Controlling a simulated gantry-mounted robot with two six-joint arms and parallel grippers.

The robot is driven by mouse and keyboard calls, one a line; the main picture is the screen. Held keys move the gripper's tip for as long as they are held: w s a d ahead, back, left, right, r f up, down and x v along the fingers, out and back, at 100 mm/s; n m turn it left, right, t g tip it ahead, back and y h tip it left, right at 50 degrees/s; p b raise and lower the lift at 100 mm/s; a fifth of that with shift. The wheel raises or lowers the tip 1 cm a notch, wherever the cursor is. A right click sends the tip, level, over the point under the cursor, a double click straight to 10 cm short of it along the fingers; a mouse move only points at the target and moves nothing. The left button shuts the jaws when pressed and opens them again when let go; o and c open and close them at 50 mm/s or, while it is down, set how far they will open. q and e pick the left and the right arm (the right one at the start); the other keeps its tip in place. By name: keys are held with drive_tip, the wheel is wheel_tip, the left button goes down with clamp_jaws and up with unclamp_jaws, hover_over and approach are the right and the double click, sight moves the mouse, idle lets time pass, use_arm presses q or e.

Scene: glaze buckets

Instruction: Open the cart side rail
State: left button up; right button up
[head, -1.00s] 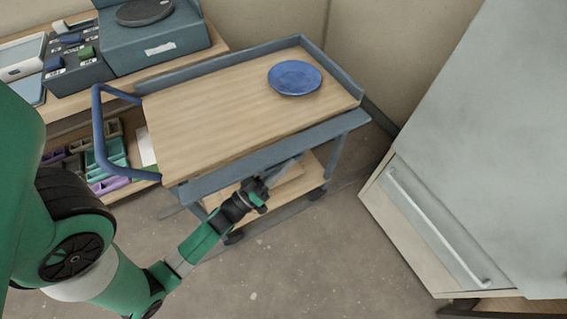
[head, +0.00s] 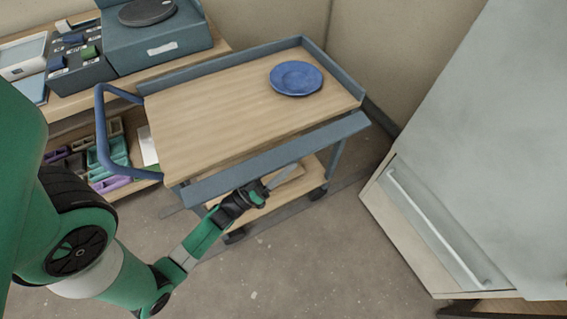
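The cart (head: 200,112) has a wooden top and grey-blue rails along its edges. Its near side rail (head: 290,150) is a long grey-blue bar, tilted outward and hanging a little below the top's near edge. A strip of the wooden edge shows above it. My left gripper (head: 266,187) is just below and in front of this rail, near its middle. Its fingers are small and dark here, and I cannot tell whether they are open or touch the rail. My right gripper is not in view.
A blue plate (head: 296,78) lies on the cart top at the far right. The cart's blue handle (head: 101,130) is at its left end. A shelf bench (head: 90,105) stands behind at left. A grey cabinet (head: 440,230) stands at right, with open floor between.

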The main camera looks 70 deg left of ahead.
use_arm(q)
drive_tip(key=p+v, duration=0.2)
drive_tip(key=v, duration=0.9)
drive_tip(key=shift+s+f, duration=0.15)
drive_tip(key=shift+s, duration=0.15)
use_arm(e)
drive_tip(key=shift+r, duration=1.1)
use_arm(q)
drive_tip(key=shift+d, duration=0.15)
